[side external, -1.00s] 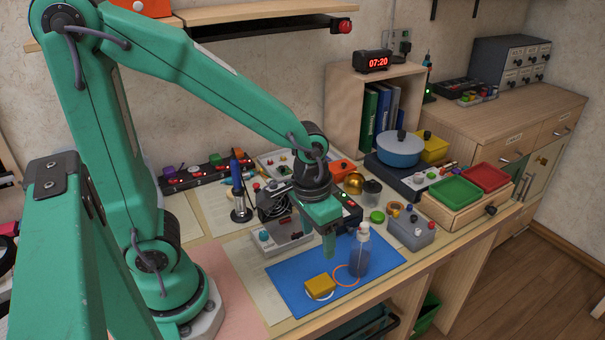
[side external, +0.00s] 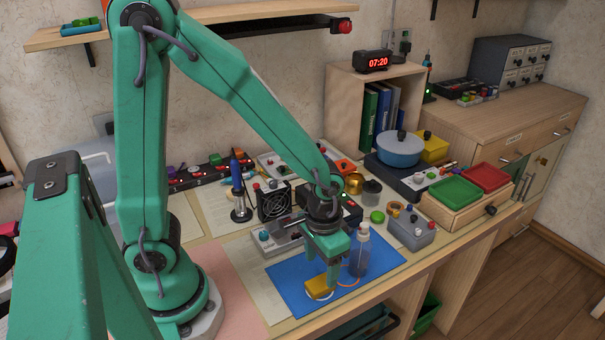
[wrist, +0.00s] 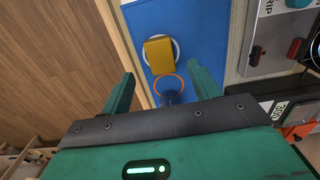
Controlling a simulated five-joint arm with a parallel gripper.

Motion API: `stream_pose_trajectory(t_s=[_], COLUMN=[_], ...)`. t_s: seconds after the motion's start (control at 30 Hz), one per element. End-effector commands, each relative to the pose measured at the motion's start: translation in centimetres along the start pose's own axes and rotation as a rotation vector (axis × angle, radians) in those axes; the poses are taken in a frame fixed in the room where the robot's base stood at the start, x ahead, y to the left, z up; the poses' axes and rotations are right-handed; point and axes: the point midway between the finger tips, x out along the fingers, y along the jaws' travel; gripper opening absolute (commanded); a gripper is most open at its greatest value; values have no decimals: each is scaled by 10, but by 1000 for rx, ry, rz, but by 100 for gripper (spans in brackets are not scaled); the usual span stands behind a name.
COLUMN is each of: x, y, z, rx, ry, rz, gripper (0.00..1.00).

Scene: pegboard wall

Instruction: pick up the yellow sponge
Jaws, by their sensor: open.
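The yellow sponge (side external: 318,287) lies on the blue mat (side external: 285,277) near its front edge, with a white ring showing around it. In the wrist view the sponge (wrist: 159,54) is just beyond my fingertips, roughly centred between them. My gripper (side external: 331,278) points down at the sponge in the side view, its fingers partly covering the sponge's right end. In the wrist view my gripper (wrist: 161,72) is open, with nothing held between the fingers. I cannot tell whether a finger touches the sponge.
A clear bottle (side external: 359,255) stands close to the right of my gripper. An orange ring (wrist: 167,83) lies on the mat beside the sponge. A grey box with knobs (side external: 275,240) is behind the mat. The table's front edge is close by.

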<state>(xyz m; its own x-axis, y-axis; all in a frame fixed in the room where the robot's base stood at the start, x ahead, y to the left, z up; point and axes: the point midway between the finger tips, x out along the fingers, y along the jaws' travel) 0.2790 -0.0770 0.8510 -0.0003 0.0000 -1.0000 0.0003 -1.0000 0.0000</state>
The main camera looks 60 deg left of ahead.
Motion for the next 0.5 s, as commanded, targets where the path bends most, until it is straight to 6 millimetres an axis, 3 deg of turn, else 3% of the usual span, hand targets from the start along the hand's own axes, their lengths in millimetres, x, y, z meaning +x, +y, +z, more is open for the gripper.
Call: stream_pose_trajectory(t_s=[0.5], x=[15], y=[-1], z=[0], rx=[0], ry=[-3], rz=[-1], gripper=[62])
